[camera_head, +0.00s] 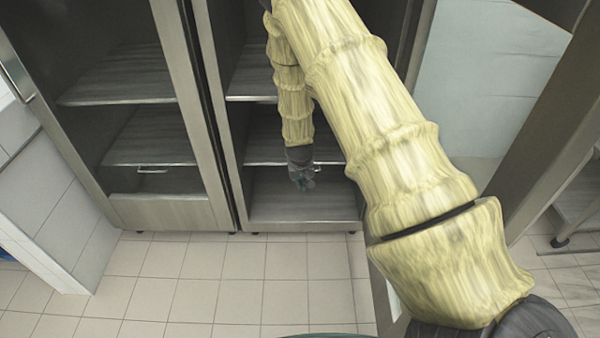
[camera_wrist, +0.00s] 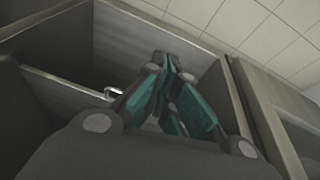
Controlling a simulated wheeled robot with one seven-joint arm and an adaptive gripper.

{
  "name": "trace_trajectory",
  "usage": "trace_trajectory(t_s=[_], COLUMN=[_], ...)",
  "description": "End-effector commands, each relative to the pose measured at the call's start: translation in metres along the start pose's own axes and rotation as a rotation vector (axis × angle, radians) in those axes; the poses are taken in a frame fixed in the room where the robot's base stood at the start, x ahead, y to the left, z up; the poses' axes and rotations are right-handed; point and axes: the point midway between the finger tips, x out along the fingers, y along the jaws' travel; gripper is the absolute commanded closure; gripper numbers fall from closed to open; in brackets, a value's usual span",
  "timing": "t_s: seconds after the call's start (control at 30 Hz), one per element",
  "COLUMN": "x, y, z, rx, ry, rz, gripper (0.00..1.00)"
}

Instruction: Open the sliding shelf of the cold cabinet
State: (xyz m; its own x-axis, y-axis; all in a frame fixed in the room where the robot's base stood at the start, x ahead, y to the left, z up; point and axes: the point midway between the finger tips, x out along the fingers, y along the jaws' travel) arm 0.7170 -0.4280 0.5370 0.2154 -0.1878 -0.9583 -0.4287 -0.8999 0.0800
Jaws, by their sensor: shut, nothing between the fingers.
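The cold cabinet (camera_head: 180,95) stands at the back with two tall bays side by side. The right bay has several grey shelves, and my arm reaches down in front of it. A shelf (camera_head: 265,160) edge lies just above my gripper (camera_head: 302,182). My gripper is shut and empty, with its teal fingertips together in the wrist view (camera_wrist: 165,65). In the wrist view a small metal handle (camera_wrist: 114,92) sits on a shelf's edge (camera_wrist: 75,90), left of the fingers. No contact with it shows. In the head view my arm and gripper may hide that handle.
The left bay shows grey shelves with a small handle (camera_head: 152,170). A long door handle (camera_head: 15,78) is at far left. A light tiled wall (camera_head: 50,200) borders the left side. The tiled floor (camera_head: 190,285) in front is clear. A brown post (camera_head: 560,120) stands at right.

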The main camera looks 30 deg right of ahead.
Motion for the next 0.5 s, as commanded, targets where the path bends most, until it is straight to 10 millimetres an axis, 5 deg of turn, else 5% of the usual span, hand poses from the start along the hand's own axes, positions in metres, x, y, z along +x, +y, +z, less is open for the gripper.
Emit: trace_trajectory(t_s=[0.1, 0.2, 0.33, 0.5], x=[0.0, -0.01, -0.021, -0.02], y=[0.003, 0.007, 0.009, 0.011], z=[-0.059, -0.094, -0.121, -0.129], rx=[0.058, 0.092, 0.117, 0.126], ry=[0.037, 0.054, 0.067, 0.068], rz=[-0.016, -0.028, -0.04, -0.044], gripper=[1.0, 1.0, 1.0, 1.0])
